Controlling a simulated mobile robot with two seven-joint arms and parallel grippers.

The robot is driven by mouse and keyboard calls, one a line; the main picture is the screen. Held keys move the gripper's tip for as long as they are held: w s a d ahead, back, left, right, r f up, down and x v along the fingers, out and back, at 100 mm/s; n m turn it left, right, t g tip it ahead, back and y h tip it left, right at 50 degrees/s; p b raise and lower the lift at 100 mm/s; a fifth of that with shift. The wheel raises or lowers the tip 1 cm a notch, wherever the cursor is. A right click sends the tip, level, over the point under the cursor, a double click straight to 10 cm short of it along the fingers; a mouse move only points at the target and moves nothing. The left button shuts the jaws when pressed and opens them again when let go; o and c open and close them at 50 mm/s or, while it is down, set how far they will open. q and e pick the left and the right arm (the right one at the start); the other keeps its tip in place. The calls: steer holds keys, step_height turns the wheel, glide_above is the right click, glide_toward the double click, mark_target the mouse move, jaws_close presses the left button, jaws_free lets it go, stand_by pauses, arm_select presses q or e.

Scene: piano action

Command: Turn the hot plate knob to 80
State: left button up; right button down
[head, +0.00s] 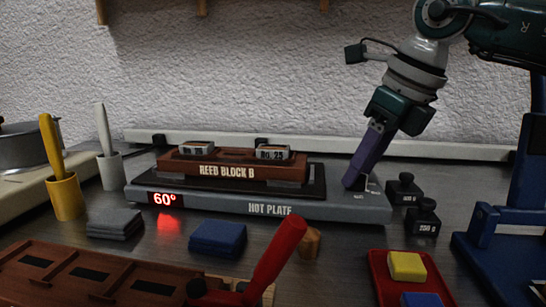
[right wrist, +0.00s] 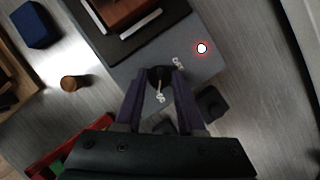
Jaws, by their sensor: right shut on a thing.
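The grey hot plate (head: 315,207) lies across the middle of the bench, and its red display (head: 165,199) reads 60°. The reed block B (head: 222,170) sits on its dark top. My right gripper (head: 358,183) reaches down to the right end of the hot plate. In the right wrist view its purple fingers (right wrist: 159,88) are shut on the dark knob (right wrist: 160,76), which has a pale pointer line. Printed marks show on the plate around the knob, partly hidden by the fingers. My left gripper is not in view.
Two black weights (head: 404,190) stand just right of the hot plate. A red tray (head: 378,270) with coloured blocks is at the front right. A red-handled tool (head: 278,255) and a blue cloth stack (head: 217,238) lie in front. A lit red-ringed light (right wrist: 201,48) shows near the knob.

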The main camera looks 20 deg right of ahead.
steer(key=shift+a+r+m+h+p, duration=0.1)
steer(key=shift+m+h+p, duration=0.2)
steer(key=shift+m, duration=0.6)
steer(key=m+h, duration=0.1)
steer(key=m, duration=0.1)
steer(key=shift+m, duration=0.3)
steer(key=m+h, duration=0.1)
steer(key=m, duration=0.3)
steer(key=shift+a+h, duration=0.2)
steer(key=shift+h, duration=0.2)
steer(key=shift+m, duration=0.9)
steer(key=shift+h, duration=0.3)
steer(key=c, duration=0.5)
jaws_free()
